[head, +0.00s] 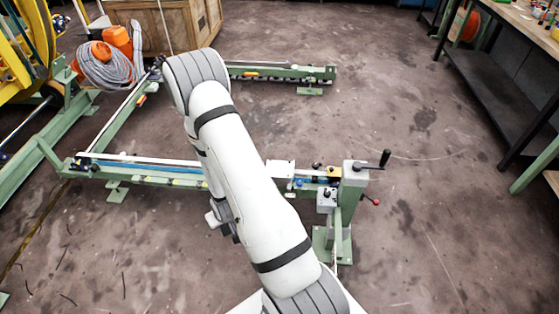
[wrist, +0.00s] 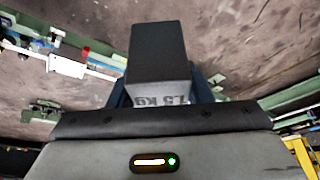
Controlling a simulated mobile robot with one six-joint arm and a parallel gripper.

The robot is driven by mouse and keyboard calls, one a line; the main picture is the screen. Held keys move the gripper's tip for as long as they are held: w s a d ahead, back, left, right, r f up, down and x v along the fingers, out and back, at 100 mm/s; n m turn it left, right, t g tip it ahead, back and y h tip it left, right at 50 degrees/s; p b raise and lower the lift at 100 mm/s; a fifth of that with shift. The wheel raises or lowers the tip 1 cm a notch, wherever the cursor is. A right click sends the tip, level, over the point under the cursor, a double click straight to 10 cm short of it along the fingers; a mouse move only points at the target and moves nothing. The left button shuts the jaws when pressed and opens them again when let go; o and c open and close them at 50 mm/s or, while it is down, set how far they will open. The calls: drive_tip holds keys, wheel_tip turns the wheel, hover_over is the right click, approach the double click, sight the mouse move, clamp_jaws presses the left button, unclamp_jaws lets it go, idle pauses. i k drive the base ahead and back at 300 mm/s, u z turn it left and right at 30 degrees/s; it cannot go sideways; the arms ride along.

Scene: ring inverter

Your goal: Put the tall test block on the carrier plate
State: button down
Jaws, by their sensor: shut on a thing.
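The tall test block (wrist: 157,55), dark on one face and pale grey with "1.5 kg" printed on another, is between the dark fingers of my gripper (wrist: 161,92) in the wrist view. My gripper is shut on it and holds it clear of the floor. In the head view my arm hides the block and most of the gripper. A small white plate (head: 280,169) on the green rail, apparently the carrier plate, looks bare. It also seems to show in the wrist view (wrist: 67,66), left of and apart from the block.
The green rail frame (head: 150,180) runs across the floor to a post with a black crank (head: 375,160). A wooden crate (head: 165,25) and a coiled grey hose (head: 107,70) are at the back left. A workbench (head: 510,70) stands at right. The right-hand floor is mostly clear.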

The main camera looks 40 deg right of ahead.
sight(284, 169)
drive_tip(key=z, duration=0.4)
drive_tip(key=i, duration=1)
drive_tip(key=z, duration=0.55)
drive_tip(key=i, duration=0.75)
drive_tip(key=z, duration=0.35)
drive_tip(key=k, duration=0.8)
drive_tip(key=z, duration=0.15)
drive_tip(key=i, duration=0.85)
